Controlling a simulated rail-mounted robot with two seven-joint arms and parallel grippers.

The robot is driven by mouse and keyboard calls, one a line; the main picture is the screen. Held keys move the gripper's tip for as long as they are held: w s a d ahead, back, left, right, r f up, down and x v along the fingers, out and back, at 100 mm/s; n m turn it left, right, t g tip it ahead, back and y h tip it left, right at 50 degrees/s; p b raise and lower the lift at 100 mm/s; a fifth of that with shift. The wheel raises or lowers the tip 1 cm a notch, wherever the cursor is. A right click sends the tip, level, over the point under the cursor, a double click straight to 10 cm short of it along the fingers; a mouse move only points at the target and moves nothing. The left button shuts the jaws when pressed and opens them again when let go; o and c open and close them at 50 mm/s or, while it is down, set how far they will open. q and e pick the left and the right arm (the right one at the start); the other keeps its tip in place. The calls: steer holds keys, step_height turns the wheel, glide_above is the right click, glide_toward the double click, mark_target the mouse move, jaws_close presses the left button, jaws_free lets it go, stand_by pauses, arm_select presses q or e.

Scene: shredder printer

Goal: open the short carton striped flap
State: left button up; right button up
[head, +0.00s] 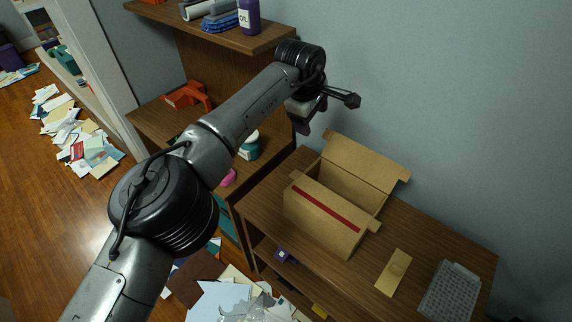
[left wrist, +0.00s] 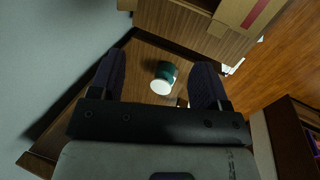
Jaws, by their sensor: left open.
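The short cardboard carton (head: 318,226) stands on the wooden desk in the head view. A plain flap (head: 367,158) stands raised along its back side. The striped flap (head: 325,209), with a red band, lies along the front side; part of the carton's inside shows behind it. Part of the carton also shows at the top of the left wrist view (left wrist: 243,14). My left gripper (head: 328,109) is open and empty, above and to the left of the carton, apart from it. Its two fingers show spread in the left wrist view (left wrist: 158,82). My right gripper is out of view.
A yellowish slip (head: 393,272) and a pale grid-like tray (head: 450,291) lie on the desk right of the carton. A green jar (head: 249,146) stands on the lower shelf left of it. A wall is behind. Papers (head: 85,145) litter the floor.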

arm_select(q)
steer(key=s+a+m+g+y, duration=0.2)
steer(key=s+a+m+g, duration=0.1)
steer(key=s+m, duration=0.1)
steer(key=m+b, duration=0.1)
steer(key=b, duration=0.3)
glide_toward(296, 173)
steer(key=f, duration=0.6)
steer(key=shift+s+d+f, duration=0.15)
steer(key=shift+s+f, duration=0.1)
steer(key=shift+f, duration=0.75)
steer(key=shift+c, duration=0.2)
jaws_close()
steer(key=shift+r+t, duration=0.15)
steer(key=shift+t, duration=0.25)
